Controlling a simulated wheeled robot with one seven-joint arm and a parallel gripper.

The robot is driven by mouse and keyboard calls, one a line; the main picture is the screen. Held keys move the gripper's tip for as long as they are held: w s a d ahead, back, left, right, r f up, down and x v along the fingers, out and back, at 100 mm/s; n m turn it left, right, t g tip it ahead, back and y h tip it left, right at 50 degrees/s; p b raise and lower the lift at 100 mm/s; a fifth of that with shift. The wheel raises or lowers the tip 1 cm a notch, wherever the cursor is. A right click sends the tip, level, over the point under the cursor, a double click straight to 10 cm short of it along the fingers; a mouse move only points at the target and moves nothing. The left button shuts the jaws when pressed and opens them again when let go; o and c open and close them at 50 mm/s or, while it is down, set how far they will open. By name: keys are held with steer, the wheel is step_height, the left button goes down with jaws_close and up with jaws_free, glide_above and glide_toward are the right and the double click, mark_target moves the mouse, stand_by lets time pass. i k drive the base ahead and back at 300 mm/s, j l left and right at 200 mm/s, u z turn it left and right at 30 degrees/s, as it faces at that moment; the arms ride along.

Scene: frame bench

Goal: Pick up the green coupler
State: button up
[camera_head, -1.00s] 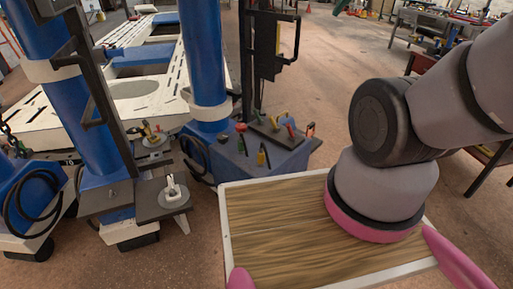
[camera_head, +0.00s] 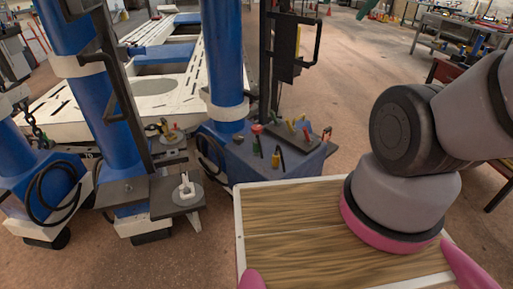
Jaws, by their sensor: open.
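Several small coloured fittings stand on the blue base of the frame bench's column. A red-topped one (camera_head: 257,129) is at the left, with a dark one close below it. Others in blue, yellow, red and orange stand on or beside a dark plate to the right. Touches of green show among them, but they are too small to tell which is the green coupler. My gripper is out of view; only upper links of my arm show at the right.
A wood-topped board with a white rim (camera_head: 240,215) lies in front of the blue base. A white fitting (camera_head: 186,188) stands on a dark plate at the left. Blue columns (camera_head: 225,60) and a black upright frame (camera_head: 302,45) rise nearby. Open floor lies behind, at the right.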

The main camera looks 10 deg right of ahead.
mark_target(255, 150)
steer(key=u, duration=1.85)
steer(key=k+l, duration=0.1)
steer(key=l, duration=0.65)
steer(key=k+l, duration=0.1)
steer(key=l, duration=0.65)
steer(key=k+l+z, duration=0.1)
steer(key=l, duration=0.6)
